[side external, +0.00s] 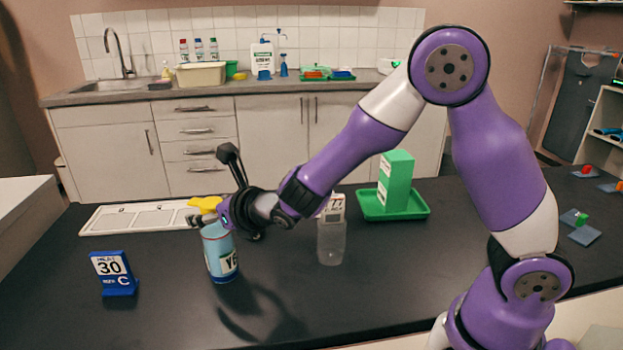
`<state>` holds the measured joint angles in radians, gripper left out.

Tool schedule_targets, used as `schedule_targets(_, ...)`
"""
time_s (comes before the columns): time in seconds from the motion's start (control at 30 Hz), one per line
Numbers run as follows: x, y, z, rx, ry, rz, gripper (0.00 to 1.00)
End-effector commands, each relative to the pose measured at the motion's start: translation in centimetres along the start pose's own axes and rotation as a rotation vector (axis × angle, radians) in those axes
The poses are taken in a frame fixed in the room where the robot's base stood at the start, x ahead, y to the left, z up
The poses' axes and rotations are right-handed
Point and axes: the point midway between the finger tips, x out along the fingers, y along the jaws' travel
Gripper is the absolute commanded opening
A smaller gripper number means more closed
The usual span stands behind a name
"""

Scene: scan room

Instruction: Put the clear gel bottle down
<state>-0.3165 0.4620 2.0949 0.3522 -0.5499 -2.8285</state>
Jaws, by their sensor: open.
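A clear bottle (331,243) stands upright on the black bench top, below my forearm. Its upper part, near a white label marked 77 (333,210), is partly hidden by my arm. My gripper (200,218) is to the left of the clear bottle and apart from it.
A blue stand with a card reading 30 C (113,272) is at the left. A long white tray (130,217) lies behind it. A green tray (409,213) holding a green box (395,178) is right of the clear bottle. The front middle of the bench (370,300) is clear.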

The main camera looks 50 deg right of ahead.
Motion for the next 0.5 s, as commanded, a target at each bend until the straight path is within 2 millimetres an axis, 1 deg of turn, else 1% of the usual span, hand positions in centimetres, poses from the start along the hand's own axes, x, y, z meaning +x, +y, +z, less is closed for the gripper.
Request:
schedule_targets(0.07,-0.4,0.1,0.2,0.0,-0.002,0.001,0.78)
schedule_targets(0.17,-1.9,0.1,0.3,-0.001,-0.002,0.003,0.78)
schedule_targets(0.4,-7.2,0.2,0.3,-0.001,-0.003,0.005,0.78)
schedule_targets(0.5,-9.1,0.1,0.2,0.0,-0.003,0.005,0.78)
